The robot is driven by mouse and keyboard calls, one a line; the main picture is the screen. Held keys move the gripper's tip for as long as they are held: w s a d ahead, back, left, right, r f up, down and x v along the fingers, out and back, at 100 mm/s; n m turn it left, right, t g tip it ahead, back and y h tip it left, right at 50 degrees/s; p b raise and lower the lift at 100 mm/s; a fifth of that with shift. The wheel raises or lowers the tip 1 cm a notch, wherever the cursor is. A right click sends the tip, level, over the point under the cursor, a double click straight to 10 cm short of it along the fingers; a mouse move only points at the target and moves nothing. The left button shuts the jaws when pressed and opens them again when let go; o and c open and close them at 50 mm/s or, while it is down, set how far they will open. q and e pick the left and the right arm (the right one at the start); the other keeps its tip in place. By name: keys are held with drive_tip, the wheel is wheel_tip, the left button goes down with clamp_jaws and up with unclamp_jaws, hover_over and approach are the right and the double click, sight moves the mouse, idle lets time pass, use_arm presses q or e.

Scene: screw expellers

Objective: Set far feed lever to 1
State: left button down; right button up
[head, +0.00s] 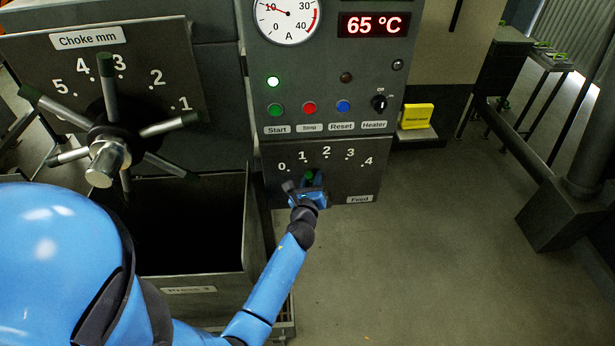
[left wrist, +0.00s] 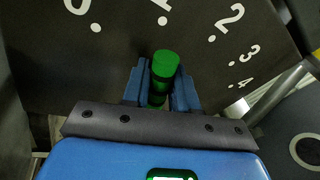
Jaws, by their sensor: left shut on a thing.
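The feed lever's green knob (head: 309,176) stands out from the dark Feed panel (head: 275,187) below the control box, under an arc of marks 0 to 4. My left gripper (head: 308,188) is shut on the lever, its blue fingers on both sides of the stem. In the left wrist view the green knob (left wrist: 165,66) sticks up between the fingers (left wrist: 158,92) and appears just below the 1 mark. The lever's pivot is hidden behind the gripper, so its exact setting is hard to tell. My right gripper is not in view.
A choke handwheel (head: 108,150) with several spokes stands to the left, above a dark open bin (head: 205,290). Start, Stop, Reset and Heater controls sit above the Feed panel. A yellow box (head: 417,116) is at right. The floor right of the panel is clear.

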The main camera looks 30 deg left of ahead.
use_arm(q)
drive_tip(key=c, duration=1)
unclamp_jaws()
drive_tip(key=b+v, duration=0.1)
drive_tip(key=v, duration=0.9)
drive_tip(key=shift+s+d, duration=0.1)
drive_tip(key=shift+s, duration=0.3)
